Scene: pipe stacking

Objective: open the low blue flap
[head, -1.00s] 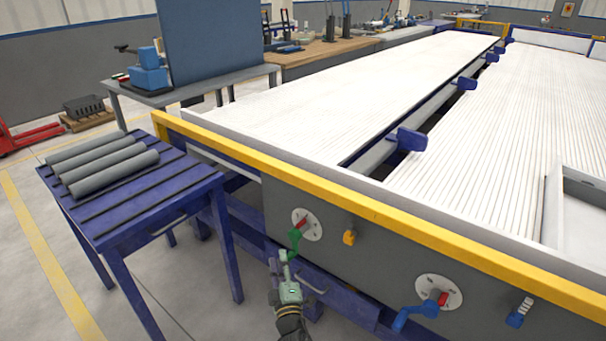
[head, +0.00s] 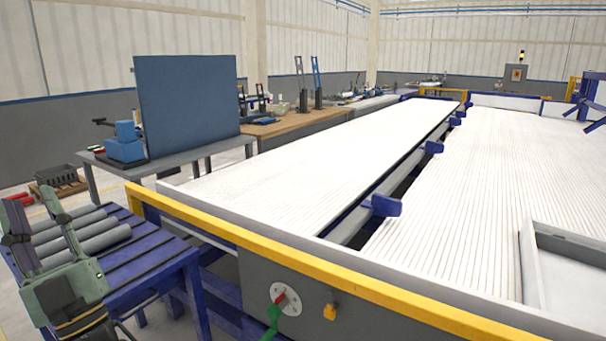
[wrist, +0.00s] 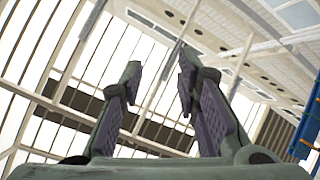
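My gripper (head: 30,195) is at the left edge of the head view, raised in front of the pipe table and pointing up. In the wrist view my gripper (wrist: 159,66) has its two fingers apart with nothing between them. The green handle (head: 273,313) on the grey front panel (head: 255,285) is partly cut off by the lower edge. An orange knob (head: 329,311) is to its right. No low blue flap can be made out on the visible part of the panel. Blue brackets, the nearest one (head: 386,205), line the gap between the white beds.
Grey pipes (head: 95,236) lie on the blue table (head: 165,262), partly behind my gripper. A yellow rail (head: 300,262) runs along the machine's front edge. The wrist view otherwise shows roof beams and bright panels.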

